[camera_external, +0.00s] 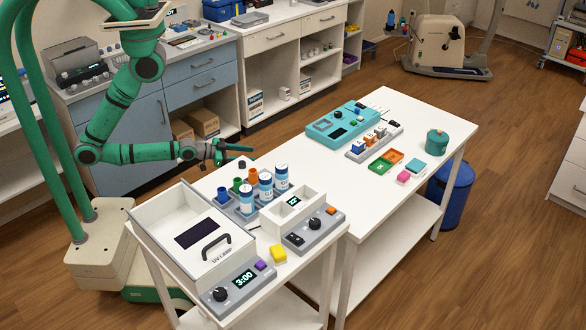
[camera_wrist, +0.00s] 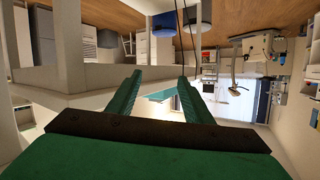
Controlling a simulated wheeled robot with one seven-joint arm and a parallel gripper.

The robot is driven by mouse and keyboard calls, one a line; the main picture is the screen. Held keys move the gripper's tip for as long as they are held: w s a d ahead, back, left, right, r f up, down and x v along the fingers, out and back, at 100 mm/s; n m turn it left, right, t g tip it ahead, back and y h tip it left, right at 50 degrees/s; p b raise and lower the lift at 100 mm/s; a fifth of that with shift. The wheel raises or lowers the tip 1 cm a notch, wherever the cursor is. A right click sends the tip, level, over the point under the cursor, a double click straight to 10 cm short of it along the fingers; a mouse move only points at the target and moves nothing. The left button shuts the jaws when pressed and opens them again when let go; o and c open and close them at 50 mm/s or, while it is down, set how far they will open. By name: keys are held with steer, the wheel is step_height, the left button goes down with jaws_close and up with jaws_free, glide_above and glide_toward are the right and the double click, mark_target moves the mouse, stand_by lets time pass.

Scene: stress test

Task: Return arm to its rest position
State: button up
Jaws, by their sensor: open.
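My green arm (camera_external: 122,95) is bent in an elbow beside the left end of the white bench (camera_external: 335,165). Its forearm reaches level to the right. My gripper (camera_external: 236,150) is near the back left edge of the bench, behind and above the rack of vials. In the wrist view, the two green fingers of my gripper (camera_wrist: 159,78) stand apart with nothing between them. The wrist view looks out level across the room and appears upside down.
A rack (camera_external: 236,206) with several vials and bottles stands close to my gripper. The UV lamp box (camera_external: 190,232) is at the near left. A teal device (camera_external: 343,122) is further back. Blue-fronted cabinets (camera_external: 205,85) stand behind my arm. Open floor (camera_external: 400,90) lies beyond the bench.

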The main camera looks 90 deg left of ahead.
steer(key=s+d+r+m+t+h, duration=0.1)
steer(key=s+d+r+h, duration=0.3)
steer(key=s+d+r, duration=0.6)
steer(key=s+r, duration=0.1)
steer(key=s, duration=0.2)
steer(key=shift+d+t, duration=0.3)
